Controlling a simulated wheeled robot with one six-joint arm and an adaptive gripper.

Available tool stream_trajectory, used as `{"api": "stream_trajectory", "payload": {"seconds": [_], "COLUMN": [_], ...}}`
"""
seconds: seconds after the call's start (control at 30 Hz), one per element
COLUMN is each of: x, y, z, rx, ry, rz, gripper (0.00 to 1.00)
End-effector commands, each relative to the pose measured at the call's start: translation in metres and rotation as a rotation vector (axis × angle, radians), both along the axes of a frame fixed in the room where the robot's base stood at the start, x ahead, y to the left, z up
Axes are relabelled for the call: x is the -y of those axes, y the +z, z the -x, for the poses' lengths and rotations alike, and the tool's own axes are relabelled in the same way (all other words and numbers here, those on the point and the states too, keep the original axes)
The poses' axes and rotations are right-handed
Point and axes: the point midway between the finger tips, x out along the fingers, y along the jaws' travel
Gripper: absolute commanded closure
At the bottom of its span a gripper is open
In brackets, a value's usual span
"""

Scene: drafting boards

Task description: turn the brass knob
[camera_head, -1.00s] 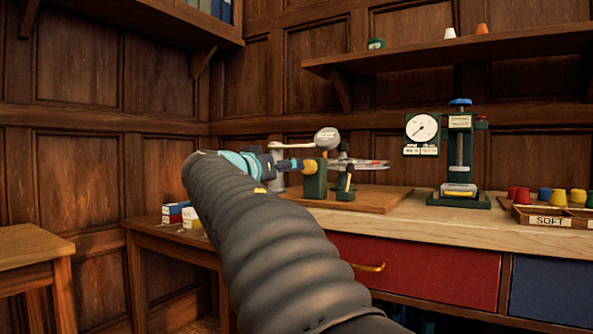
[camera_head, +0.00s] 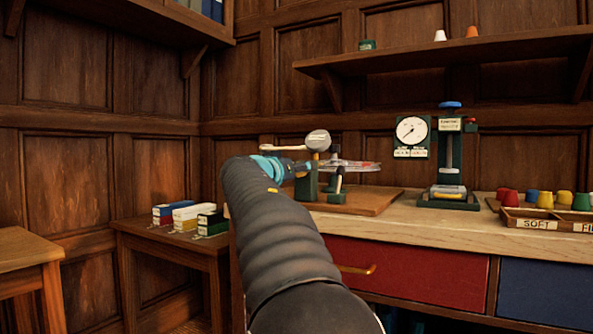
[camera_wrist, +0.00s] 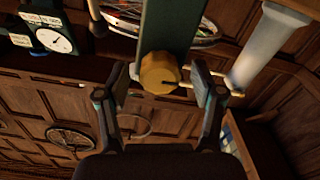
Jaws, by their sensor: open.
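In the wrist view the round brass knob (camera_wrist: 160,74) sits on a dark green post (camera_wrist: 170,30) and has a dark notch on its face. My gripper (camera_wrist: 160,86) is open, with one finger to each side of the knob. Gaps show between knob and fingers; whether the fingertips reach past its face I cannot tell. In the head view my gripper (camera_head: 295,168) is at the green post (camera_head: 307,187) on the wooden board (camera_head: 372,203). The knob is not clearly seen there.
A spoked wheel (camera_head: 352,165) lies flat just behind the post. A dial gauge (camera_head: 411,130) and a green press (camera_head: 448,160) stand to the right. A pale column (camera_wrist: 268,48) is near the right finger in the wrist view. Small boxes (camera_head: 192,213) sit on the low side table.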

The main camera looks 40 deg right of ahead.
Motion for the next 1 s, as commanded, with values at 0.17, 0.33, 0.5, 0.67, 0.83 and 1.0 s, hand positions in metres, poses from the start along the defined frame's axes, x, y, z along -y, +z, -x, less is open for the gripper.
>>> {"api": "stream_trajectory", "payload": {"seconds": [0.17, 0.33, 0.5, 0.67, 0.83, 1.0], "x": [-0.0003, -0.0003, -0.0004, -0.0004, -0.0004, -0.0005], "y": [0.0000, 0.0000, -0.0001, -0.0001, -0.0001, 0.0001], "z": [0.0001, 0.0000, 0.0001, 0.0000, 0.0000, -0.0001], "rx": [0.000, 0.000, -0.008, -0.050, -0.141, -0.274], "ry": [0.000, 0.000, 0.000, 0.000, -0.001, -0.001], "rz": [0.000, 0.000, 0.003, 0.021, 0.059, 0.114], "gripper": [0.63, 0.93, 0.93, 0.93, 0.93, 0.93]}}
